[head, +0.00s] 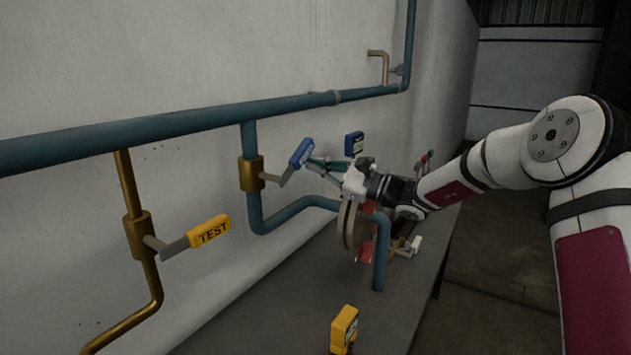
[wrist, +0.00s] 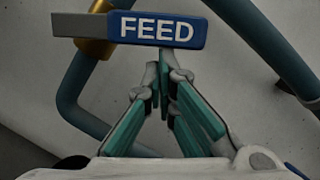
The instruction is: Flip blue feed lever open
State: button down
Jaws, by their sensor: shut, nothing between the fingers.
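The blue feed lever (head: 300,154) sticks out from a brass valve (head: 251,173) on the teal pipe, its handle angled up and to the right in the head view. In the wrist view the lever's blue grip (wrist: 160,30), marked FEED, lies across the top of the picture, with its grey metal shank to the left. My gripper (head: 312,162) is shut and empty, with its teal-padded fingers close together. In the wrist view the fingertips (wrist: 163,62) are just below the grip's lower edge. I cannot tell whether they touch it.
A yellow TEST lever (head: 208,232) sits on a brass pipe at the left. Another blue-handled part (head: 354,144) is behind my gripper. The teal pipe (head: 180,124) runs along the white wall.

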aim_at(307, 148)
jog(key=r+n, duration=0.1)
jog(key=n, duration=0.1)
jog(key=s+r+n+g, duration=0.1)
jog(key=r+n, duration=0.1)
jog(key=a+r+n, duration=0.1)
jog(key=n, duration=0.1)
jog(key=shift+s+a+r+n+g, duration=0.1)
jog(key=shift+s+r+n+g, duration=0.2)
jog(key=shift+g, duration=0.1)
jog(key=n, duration=0.1)
jog(key=s+r+n, duration=0.1)
jog(key=shift+a+r+n+g+h+b, duration=0.2)
jog(key=shift+a+n+g+h+b, duration=0.1)
jog(key=shift+a+b, duration=0.1)
jog(key=shift+s+a+r+n+h+b, duration=0.2)
jog(key=shift+s+a+r+n, duration=0.2)
jog(key=shift+n, duration=0.4)
jog(key=shift+s+a+r+n+h+b, duration=0.15)
jog(key=shift+s+a+r+n, duration=0.1)
jog(key=shift+s+n, duration=0.4)
jog(key=shift+w, duration=0.15)
